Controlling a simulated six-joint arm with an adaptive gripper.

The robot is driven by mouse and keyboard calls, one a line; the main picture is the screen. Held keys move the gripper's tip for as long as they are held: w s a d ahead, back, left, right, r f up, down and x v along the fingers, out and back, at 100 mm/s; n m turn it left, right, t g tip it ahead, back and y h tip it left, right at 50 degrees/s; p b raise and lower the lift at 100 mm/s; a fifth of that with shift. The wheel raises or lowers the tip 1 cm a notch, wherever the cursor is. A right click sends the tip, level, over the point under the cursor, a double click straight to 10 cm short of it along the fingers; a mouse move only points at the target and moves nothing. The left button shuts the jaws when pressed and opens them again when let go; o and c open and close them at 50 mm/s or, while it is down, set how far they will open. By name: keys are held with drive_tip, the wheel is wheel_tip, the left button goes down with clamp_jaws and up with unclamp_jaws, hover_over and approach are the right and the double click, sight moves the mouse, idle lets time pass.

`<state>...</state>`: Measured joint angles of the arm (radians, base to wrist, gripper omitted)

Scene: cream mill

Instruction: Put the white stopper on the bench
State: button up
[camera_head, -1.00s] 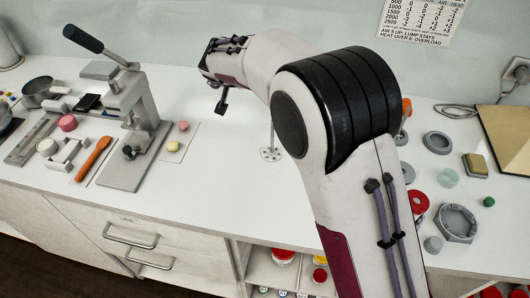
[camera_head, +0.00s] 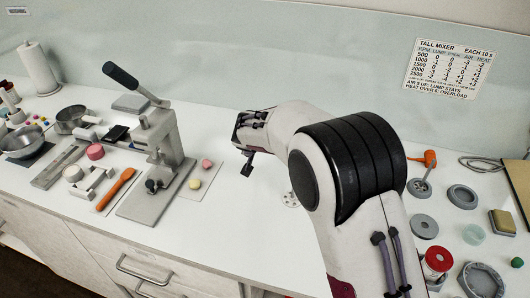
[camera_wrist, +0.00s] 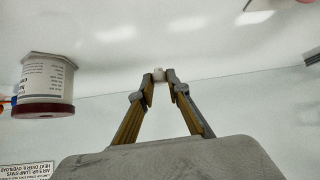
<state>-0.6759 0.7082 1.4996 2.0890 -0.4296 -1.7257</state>
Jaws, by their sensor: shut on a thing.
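My gripper (camera_wrist: 158,76) is shut on a small white piece, which looks like the white stopper (camera_wrist: 158,73), held between its fingertips in the wrist view. Most of the stopper is hidden by the fingers. In the head view my gripper (camera_head: 247,166) is over the bench behind and right of the lever press, and the stopper cannot be made out there. The bench (camera_head: 235,225) is a long white worktop; its middle, near my gripper, is mostly bare.
The lever press (camera_head: 155,140) stands left of my gripper, with pink and cream pieces (camera_head: 195,184) beside it. A perforated white disc (camera_head: 290,199) lies near my arm. A red-topped container (camera_head: 437,259) and several grey rings stand right. A labelled jar (camera_wrist: 45,88) shows in the wrist view.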

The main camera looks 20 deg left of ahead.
sight(265, 161)
drive_tip(key=shift+f, duration=1.9)
drive_tip(key=shift+f, duration=0.1)
drive_tip(key=o, duration=0.8)
drive_tip(key=shift+s+r, duration=0.35)
drive_tip(key=shift+r, duration=0.2)
drive_tip(key=shift+v, duration=5.5)
drive_tip(key=shift+d, duration=0.15)
